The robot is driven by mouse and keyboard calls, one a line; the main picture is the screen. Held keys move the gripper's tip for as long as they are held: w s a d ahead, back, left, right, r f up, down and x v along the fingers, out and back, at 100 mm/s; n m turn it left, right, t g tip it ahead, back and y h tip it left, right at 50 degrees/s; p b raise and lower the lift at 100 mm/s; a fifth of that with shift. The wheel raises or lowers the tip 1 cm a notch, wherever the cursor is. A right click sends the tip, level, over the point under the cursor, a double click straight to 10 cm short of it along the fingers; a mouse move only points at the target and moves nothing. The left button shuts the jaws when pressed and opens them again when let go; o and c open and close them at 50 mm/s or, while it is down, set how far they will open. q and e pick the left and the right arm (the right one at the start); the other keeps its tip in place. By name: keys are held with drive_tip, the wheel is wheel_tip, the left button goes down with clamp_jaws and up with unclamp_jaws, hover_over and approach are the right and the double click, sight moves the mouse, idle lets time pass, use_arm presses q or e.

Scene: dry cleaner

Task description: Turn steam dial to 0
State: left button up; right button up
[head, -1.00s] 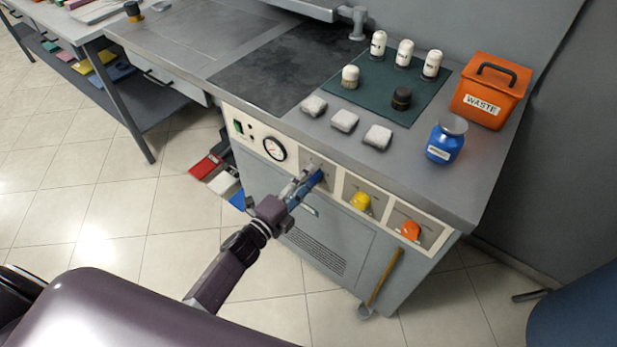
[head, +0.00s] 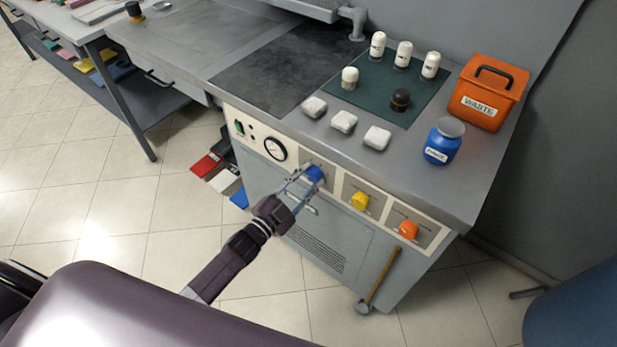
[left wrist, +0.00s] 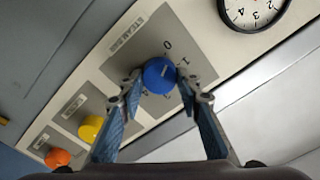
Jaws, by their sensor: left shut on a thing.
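The blue steam dial (head: 314,173) sits on the front panel of the grey machine, and it shows larger in the left wrist view (left wrist: 159,75). Its plate is lettered as steam, and digits 0 and 1 show beside the knob. A pale mark is on the knob; I cannot tell exactly which digit it points at. My left gripper (head: 299,184) reaches the panel from the lower left, and it also shows in the left wrist view (left wrist: 158,92). It is shut on the blue dial, one finger on each side. My right gripper is not in view.
A yellow dial (head: 360,201) and an orange dial (head: 408,230) sit to the right on the same panel. A round gauge (head: 275,149) is to the left. The worktop above holds white pads, bottles, a blue jar (head: 443,141) and an orange waste bin (head: 487,92).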

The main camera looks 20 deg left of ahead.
use_arm(q)
drive_tip(key=shift+n, duration=0.7)
drive_tip(key=o, duration=1.1)
drive_tip(key=shift+o, duration=0.2)
drive_tip(key=v, duration=1.2)
